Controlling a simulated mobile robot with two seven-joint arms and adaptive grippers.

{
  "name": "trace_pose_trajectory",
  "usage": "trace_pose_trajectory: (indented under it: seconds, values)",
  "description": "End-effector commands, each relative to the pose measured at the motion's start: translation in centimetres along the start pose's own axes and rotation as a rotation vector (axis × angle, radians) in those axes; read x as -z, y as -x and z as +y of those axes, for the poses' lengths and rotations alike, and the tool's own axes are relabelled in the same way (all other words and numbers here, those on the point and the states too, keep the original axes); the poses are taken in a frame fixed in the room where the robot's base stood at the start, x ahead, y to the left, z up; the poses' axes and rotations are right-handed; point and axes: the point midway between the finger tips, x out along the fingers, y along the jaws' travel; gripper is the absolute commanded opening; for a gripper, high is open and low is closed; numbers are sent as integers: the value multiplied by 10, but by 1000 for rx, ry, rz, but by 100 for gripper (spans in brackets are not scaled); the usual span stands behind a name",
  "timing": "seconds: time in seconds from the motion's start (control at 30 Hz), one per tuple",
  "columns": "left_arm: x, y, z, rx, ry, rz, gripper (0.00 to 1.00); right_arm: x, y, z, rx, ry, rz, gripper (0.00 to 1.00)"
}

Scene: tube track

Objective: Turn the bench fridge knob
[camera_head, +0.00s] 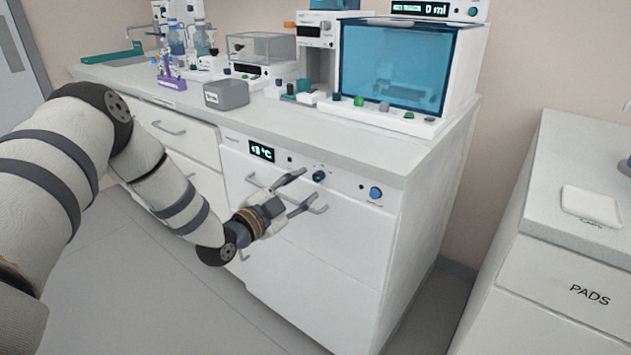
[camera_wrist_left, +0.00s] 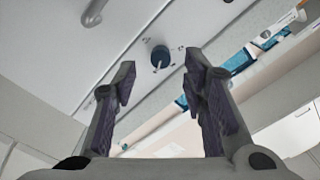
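The bench fridge (camera_head: 312,240) is a white front under the worktop, with a lit display (camera_head: 261,151) at its upper left. A dark round knob (camera_head: 319,176) sits right of the display, and a blue round knob (camera_head: 376,193) is farther right. My left gripper (camera_head: 306,185) is open and empty in front of the panel, close to the dark knob in the head view. In the left wrist view a dark blue knob (camera_wrist_left: 160,56) shows beyond and between the open fingers (camera_wrist_left: 160,75), with no visible contact. My right gripper is not in view.
Bar handles cross the fridge front near the gripper, one showing in the wrist view (camera_wrist_left: 95,12). A blue-windowed cabinet (camera_head: 395,65), a grey box (camera_head: 226,94) and lab devices stand on the worktop. A PADS counter (camera_head: 560,270) is at the right.

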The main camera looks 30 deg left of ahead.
Motion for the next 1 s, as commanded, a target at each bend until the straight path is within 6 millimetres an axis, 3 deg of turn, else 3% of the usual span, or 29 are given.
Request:
trace_pose_trajectory:
  seconds: [0.2, 0.5, 0.53, 0.7, 1.0]
  values:
    - [-2, -34, 2, -2, 1, -2, 39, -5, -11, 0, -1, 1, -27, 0]
    - [1, -40, 0, 0, 2, 0, 39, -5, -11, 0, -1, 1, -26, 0]
    - [1, -40, 0, 0, 2, 0, 37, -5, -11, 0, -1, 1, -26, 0]
    - [1, -40, 0, 0, 2, 0, 0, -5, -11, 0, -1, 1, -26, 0]
    - [1, -40, -1, 0, 17, 0, 0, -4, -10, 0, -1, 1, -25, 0]
